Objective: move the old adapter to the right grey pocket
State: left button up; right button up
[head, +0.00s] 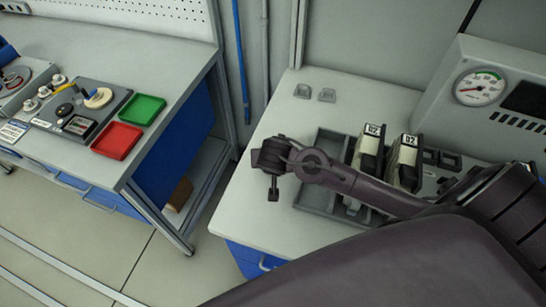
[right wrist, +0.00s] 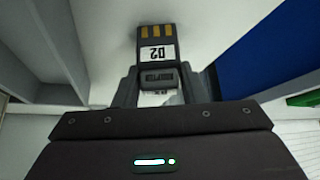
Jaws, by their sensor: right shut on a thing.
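My right gripper (head: 273,192) hangs over the bench beside the left edge of the grey tray (head: 307,207). In the right wrist view, the gripper (right wrist: 158,88) is shut on a dark adapter (right wrist: 156,50) with gold contacts and a white label, seemingly 02. In the head view, I cannot clearly tell the adapter apart from the dark fingers. My left gripper is out of view.
Two small grey brackets (head: 302,91) (head: 327,95) lie at the bench's back. Across a gap, the left bench holds a green tray (head: 142,108), a red tray (head: 117,140) and a device (head: 77,108). Bench surface left of the grey tray is clear.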

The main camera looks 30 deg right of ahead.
jog(key=shift+f, duration=0.15)
jog(key=o, duration=1)
